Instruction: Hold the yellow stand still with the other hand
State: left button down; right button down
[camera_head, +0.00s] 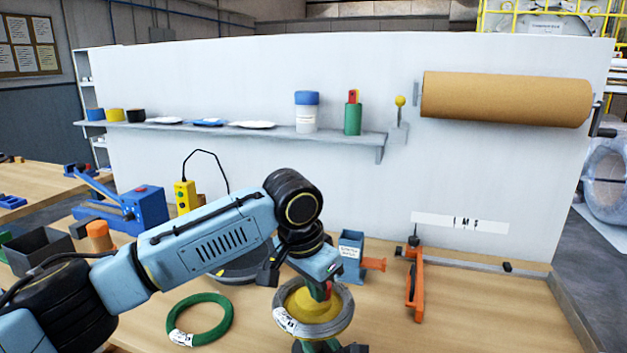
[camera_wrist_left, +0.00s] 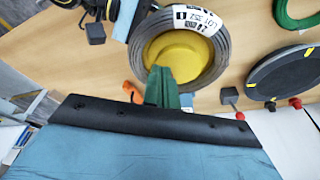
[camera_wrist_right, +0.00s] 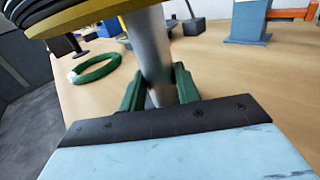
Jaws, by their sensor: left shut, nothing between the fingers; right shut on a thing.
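The yellow stand (camera_head: 312,303) is on the bench with a grey coil (camera_head: 343,316) with a white label around its yellow top. The yellow top (camera_wrist_left: 178,52) and the grey coil (camera_wrist_left: 218,66) also show in the left wrist view. My left gripper (camera_head: 328,290) is shut and empty, its tips over the yellow top; I cannot tell if they touch it. My right gripper (camera_wrist_right: 158,90) is shut on the stand's silver post (camera_wrist_right: 152,50), below the yellow disc (camera_wrist_right: 85,18). In the head view the coil and my left arm hide most of the post.
A green coil (camera_head: 200,318) lies to the left. A dark turntable (camera_head: 240,268) is behind my left forearm. A blue box (camera_head: 351,262) and an orange clamp tool (camera_head: 415,285) stand behind and right. A brown paper roll (camera_head: 505,98) hangs on the panel. The right front bench is clear.

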pick_arm(q)
jog(key=shift+w+d, duration=0.1)
jog(key=shift+w, duration=0.15)
jog(key=shift+w+a, duration=0.15)
jog(key=shift+a, duration=0.05)
dwell(0.4)
jog(key=shift+w+a, duration=0.15)
jog(key=shift+a, duration=0.05)
jog(key=shift+w, duration=0.1)
jog(key=shift+w+a, duration=0.2)
jog(key=shift+w, duration=0.1)
pick_arm(e)
jog(key=shift+a, duration=0.1)
pick_arm(q)
jog(key=shift+a, duration=0.1)
dwell(0.3)
jog(key=shift+s+a, duration=0.15)
jog(key=shift+a, duration=0.05)
jog(key=w+d+v, duration=0.1)
jog(key=v, duration=0.5)
jog(key=shift+a+r, duration=0.1)
jog(key=shift+r, duration=0.05)
